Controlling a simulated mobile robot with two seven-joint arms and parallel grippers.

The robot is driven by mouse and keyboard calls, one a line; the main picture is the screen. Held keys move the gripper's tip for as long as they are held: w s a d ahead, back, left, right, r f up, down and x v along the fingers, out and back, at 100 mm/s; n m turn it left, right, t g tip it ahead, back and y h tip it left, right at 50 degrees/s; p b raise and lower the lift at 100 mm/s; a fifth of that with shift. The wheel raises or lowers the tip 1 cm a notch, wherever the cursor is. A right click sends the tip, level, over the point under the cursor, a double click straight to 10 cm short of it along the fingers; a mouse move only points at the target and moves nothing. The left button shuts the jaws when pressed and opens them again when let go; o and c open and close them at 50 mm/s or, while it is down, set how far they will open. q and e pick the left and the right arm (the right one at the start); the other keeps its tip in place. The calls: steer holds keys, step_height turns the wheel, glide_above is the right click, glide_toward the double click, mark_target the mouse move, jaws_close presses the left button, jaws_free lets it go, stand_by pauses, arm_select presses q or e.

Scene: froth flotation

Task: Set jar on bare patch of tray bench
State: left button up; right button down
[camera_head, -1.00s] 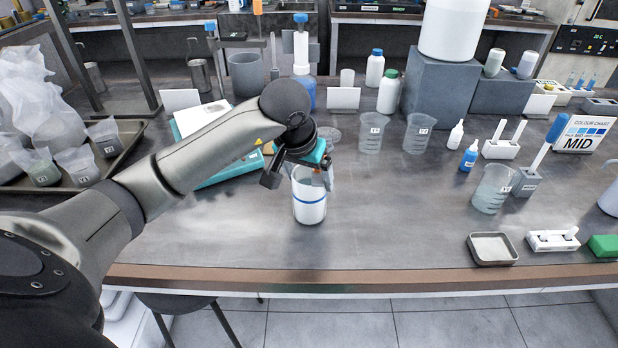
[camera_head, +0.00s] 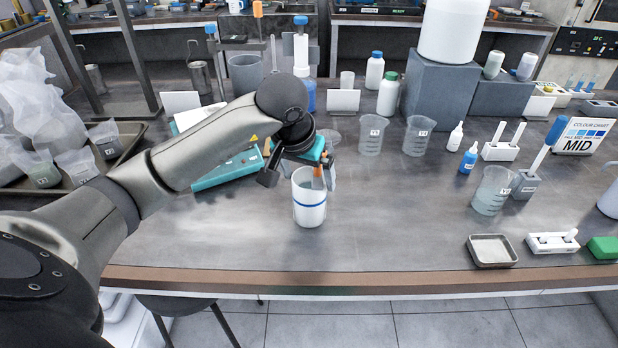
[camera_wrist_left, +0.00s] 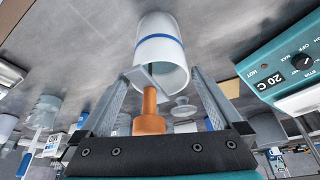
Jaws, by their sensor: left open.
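A white jar (camera_head: 309,212) with a blue band stands upright on the grey bench top (camera_head: 390,215), near its front edge. My left gripper (camera_head: 314,180) is just above and behind the jar, with its fingers spread around the upper part. In the left wrist view the open fingers (camera_wrist_left: 162,98) lie on either side of the jar's open end, and the jar (camera_wrist_left: 160,50) shows between and beyond them. An orange cylinder (camera_wrist_left: 149,112) shows between the fingers. Whether a finger touches the jar is hard to tell. My right gripper is not in view.
A teal instrument (camera_head: 225,171) stands behind my left arm. Clear beakers (camera_head: 372,134) stand behind the jar on the right. A shallow metal dish (camera_head: 491,250) is at front right. The bench right of the jar is clear.

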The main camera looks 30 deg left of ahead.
arm_select(q)
steer(key=p+v, duration=0.1)
steer(key=v, duration=0.9)
